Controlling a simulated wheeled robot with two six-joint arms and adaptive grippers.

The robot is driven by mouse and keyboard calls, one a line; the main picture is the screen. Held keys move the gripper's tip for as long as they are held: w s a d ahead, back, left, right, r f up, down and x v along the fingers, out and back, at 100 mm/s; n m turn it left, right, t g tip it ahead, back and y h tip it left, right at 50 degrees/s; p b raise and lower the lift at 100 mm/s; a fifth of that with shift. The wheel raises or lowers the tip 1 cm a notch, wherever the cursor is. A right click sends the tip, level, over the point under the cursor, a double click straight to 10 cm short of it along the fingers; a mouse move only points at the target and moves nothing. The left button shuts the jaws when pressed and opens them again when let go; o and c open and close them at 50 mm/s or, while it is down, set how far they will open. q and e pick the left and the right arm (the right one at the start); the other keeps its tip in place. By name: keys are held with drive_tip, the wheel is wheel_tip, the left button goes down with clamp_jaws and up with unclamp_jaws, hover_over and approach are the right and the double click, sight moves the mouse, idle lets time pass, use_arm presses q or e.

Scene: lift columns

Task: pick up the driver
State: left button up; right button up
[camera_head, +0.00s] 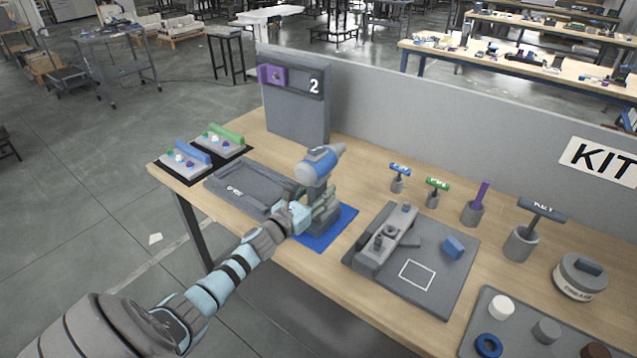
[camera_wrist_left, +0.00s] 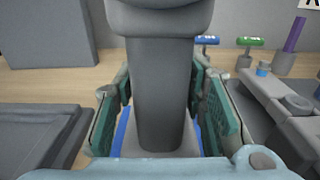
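The driver (camera_head: 318,165) has a blue and grey body and a grey handle. It stands upright on a blue mat (camera_head: 313,241) on the table. In the left wrist view its grey handle (camera_wrist_left: 160,95) fills the middle, with the head cut off at the top. My left gripper (camera_head: 309,207) is around the handle, one finger on each side. In the left wrist view my left gripper (camera_wrist_left: 163,110) looks open, with slivers of blue mat showing between fingers and handle. My right gripper is in neither view.
A grey tray (camera_head: 222,184) lies left of the driver, and a grey fixture board (camera_head: 440,290) lies to the right. Several small tools in holders, such as a purple one (camera_head: 482,195), stand farther right. A grey panel (camera_head: 292,112) stands behind.

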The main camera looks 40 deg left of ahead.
use_arm(q)
clamp_jaws()
drive_tip(key=shift+r, duration=0.1)
